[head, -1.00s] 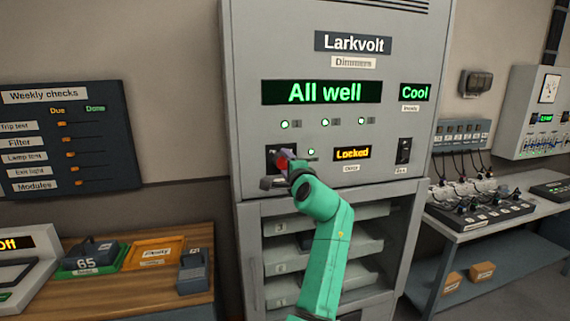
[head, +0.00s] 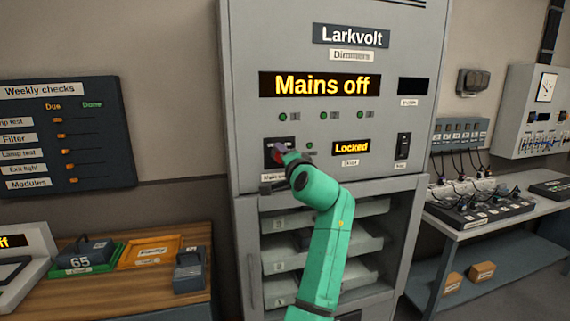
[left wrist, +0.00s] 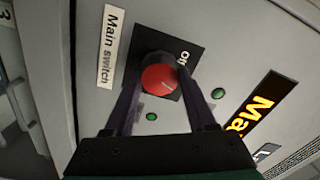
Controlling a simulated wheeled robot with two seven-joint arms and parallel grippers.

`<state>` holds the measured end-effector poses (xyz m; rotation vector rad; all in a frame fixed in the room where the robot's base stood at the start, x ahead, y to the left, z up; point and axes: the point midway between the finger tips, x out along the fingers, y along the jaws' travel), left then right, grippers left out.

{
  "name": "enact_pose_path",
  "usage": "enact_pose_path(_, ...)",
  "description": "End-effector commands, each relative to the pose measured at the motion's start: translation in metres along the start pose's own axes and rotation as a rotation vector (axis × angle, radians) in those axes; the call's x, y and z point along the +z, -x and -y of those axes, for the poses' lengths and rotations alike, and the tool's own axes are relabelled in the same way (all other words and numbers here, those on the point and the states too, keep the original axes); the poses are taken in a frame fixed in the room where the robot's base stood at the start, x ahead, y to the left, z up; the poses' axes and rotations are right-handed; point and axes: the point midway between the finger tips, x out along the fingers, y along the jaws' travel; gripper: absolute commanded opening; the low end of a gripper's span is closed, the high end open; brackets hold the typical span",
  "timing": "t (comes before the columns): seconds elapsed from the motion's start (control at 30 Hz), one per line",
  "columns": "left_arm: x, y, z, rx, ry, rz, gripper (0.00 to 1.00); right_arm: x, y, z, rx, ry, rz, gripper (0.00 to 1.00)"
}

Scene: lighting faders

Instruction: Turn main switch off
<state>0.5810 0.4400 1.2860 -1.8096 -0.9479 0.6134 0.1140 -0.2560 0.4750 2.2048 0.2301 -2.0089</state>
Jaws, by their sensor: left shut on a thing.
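The main switch is a red round knob (left wrist: 160,80) on a black plate (left wrist: 184,58) beside a "Main switch" label (left wrist: 113,46). My left gripper (left wrist: 158,75) is shut on the knob, one finger on each side. In the head view my left gripper (head: 279,163) reaches the switch at the left of the grey Larkvolt cabinet's front and hides most of the knob. The large display (head: 320,84) reads "Mains off". My right gripper is out of view.
The small display (head: 413,86) is dark. A "Locked" display (head: 351,147) and a black switch (head: 403,146) sit right of my gripper. Open shelves (head: 330,256) lie below. A wooden bench (head: 130,305) stands left and a cable table (head: 520,217) right.

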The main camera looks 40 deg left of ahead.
Motion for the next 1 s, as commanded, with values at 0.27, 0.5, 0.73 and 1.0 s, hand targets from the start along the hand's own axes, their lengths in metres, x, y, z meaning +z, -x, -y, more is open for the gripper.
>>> enact_pose_path(0.27,0.002,-0.001,0.0,-0.007,0.265,-0.001,0.01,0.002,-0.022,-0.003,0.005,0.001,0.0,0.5)
enact_pose_path(0.5,0.002,-0.001,0.0,-0.006,0.492,0.0,0.01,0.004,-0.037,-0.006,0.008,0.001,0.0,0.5)
enact_pose_path(0.73,0.002,-0.001,0.0,-0.006,0.71,-0.002,0.01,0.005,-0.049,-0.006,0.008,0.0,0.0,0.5)
enact_pose_path(1.0,0.002,-0.001,0.0,-0.004,0.942,-0.001,0.01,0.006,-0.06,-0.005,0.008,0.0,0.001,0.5)
